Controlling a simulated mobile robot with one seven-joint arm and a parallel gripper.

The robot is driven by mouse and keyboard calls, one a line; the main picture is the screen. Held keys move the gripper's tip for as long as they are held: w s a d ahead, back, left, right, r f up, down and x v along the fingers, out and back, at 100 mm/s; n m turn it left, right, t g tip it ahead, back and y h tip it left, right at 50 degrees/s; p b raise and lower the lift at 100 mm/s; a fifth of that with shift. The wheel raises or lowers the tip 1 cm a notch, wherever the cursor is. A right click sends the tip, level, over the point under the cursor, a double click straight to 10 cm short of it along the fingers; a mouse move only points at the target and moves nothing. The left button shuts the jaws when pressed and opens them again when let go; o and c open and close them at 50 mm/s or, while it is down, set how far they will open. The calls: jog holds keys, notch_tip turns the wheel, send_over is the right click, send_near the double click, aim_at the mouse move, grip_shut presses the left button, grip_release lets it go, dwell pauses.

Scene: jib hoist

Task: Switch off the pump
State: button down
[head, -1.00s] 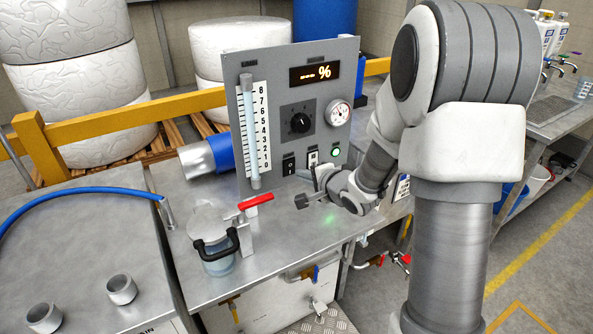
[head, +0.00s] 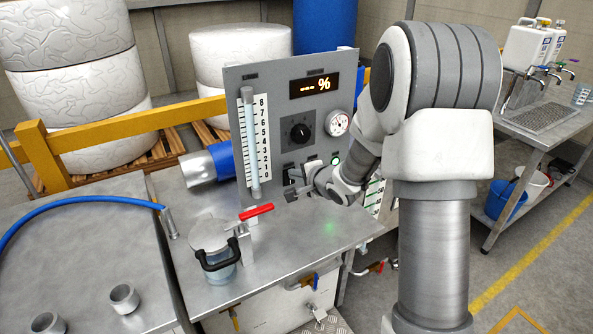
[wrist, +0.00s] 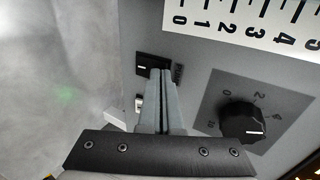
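The grey control panel (head: 262,113) stands upright on the steel bench. A small black rocker switch (head: 288,173) sits low on it, beside the scale; in the wrist view this switch (wrist: 151,66) has a label partly hidden by my fingers. A lit green lamp (head: 336,159) is to the right. My gripper (head: 294,188) is in front of the switches, and partly covers them in the head view. In the wrist view my gripper (wrist: 160,76) is shut and empty, its fingertips overlapping the switch's edge. I cannot tell whether they touch it.
A black knob (head: 299,129), a round gauge (head: 337,123) and a display (head: 315,85) are on the panel. A red-handled valve (head: 256,211) and a lidded jug (head: 211,240) stand in front.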

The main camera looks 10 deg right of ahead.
jog(key=shift+w, duration=0.1)
jog(key=shift+r+p, duration=0.8)
jog(key=shift+r, duration=0.05)
jog(key=shift+s, duration=0.2)
